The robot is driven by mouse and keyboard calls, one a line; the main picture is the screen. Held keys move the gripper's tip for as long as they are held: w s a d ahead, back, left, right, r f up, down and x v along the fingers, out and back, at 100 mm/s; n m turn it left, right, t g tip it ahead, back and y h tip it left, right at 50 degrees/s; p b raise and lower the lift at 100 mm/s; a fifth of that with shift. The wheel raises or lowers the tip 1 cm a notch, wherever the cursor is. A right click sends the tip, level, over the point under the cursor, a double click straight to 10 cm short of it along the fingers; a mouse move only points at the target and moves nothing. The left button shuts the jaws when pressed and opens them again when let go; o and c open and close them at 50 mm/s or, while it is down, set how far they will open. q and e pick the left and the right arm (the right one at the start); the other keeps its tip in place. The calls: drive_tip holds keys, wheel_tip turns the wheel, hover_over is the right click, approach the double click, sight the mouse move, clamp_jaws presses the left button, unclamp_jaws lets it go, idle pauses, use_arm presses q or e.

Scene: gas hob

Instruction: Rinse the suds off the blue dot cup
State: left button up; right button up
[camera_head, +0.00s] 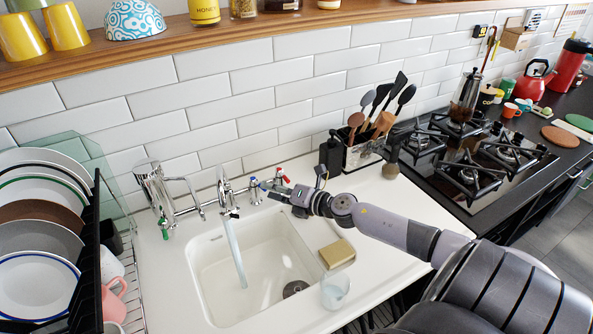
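My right arm reaches in from the lower right, and its gripper (277,189) is at the right-hand handle of the sink tap (227,188). Its fingers are small and dark there, and I cannot tell whether they are open, shut or touching the handle. A stream of water (235,252) runs from the tap into the white sink (209,262). A pale bluish cup (335,291) stands on the counter at the sink's front right corner. I cannot make out dots or suds on it. My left gripper is not in view.
A tan sponge (337,254) lies on the counter by the sink's right rim. A dish rack (106,215) with plates and mugs stands at left. A utensil holder (362,154) and black soap bottle (331,154) stand behind my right arm. The gas hob (478,160) is at right.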

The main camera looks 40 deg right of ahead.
drive_tip(key=v, duration=0.7)
drive_tip(key=shift+s+r, duration=0.3)
